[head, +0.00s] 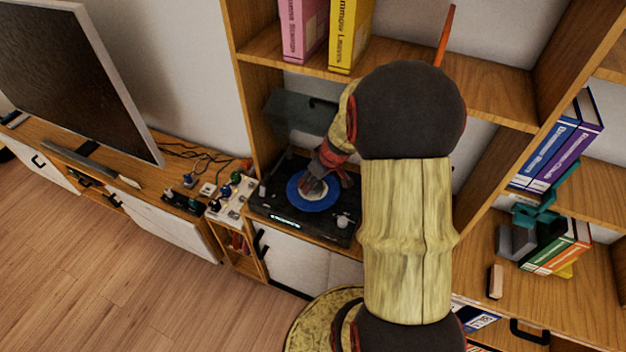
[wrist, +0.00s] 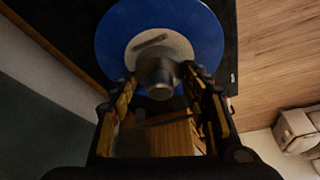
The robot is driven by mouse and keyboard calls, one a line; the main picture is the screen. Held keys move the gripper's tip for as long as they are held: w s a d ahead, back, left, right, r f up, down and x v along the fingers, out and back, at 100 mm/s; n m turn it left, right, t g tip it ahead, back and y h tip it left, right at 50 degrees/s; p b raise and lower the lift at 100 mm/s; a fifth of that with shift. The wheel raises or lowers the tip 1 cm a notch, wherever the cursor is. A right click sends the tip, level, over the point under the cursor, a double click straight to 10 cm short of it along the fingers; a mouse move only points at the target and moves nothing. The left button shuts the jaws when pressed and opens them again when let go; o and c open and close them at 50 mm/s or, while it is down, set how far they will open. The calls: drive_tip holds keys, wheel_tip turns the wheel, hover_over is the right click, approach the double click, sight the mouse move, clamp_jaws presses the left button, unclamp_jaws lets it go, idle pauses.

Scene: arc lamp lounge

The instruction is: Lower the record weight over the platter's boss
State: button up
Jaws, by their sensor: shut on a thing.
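The turntable (head: 270,208) is a black deck on the low shelf in the head view. A blue disc (head: 302,204) with a pale centre lies on its platter; the disc also fills the top of the wrist view (wrist: 112,42). My gripper (head: 318,181) is over the disc's centre. In the wrist view my gripper (wrist: 160,80) is shut on the record weight (wrist: 158,82), a grey metal cylinder between its fingertips. The weight overlaps the lower part of the pale label (wrist: 160,42). The platter's boss is hidden. I cannot tell whether the weight touches the disc.
The turntable's raised dark lid (head: 300,112) stands behind the platter. A shelf with a pink binder (head: 301,30) and a yellow binder (head: 350,35) is above. A small panel with knobs (head: 232,197) sits left of the deck, and a television (head: 75,75) is farther left.

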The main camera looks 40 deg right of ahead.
drive_tip(key=shift+f, duration=0.3)
drive_tip(key=o, duration=1.4)
drive_tip(key=v, duration=1.2)
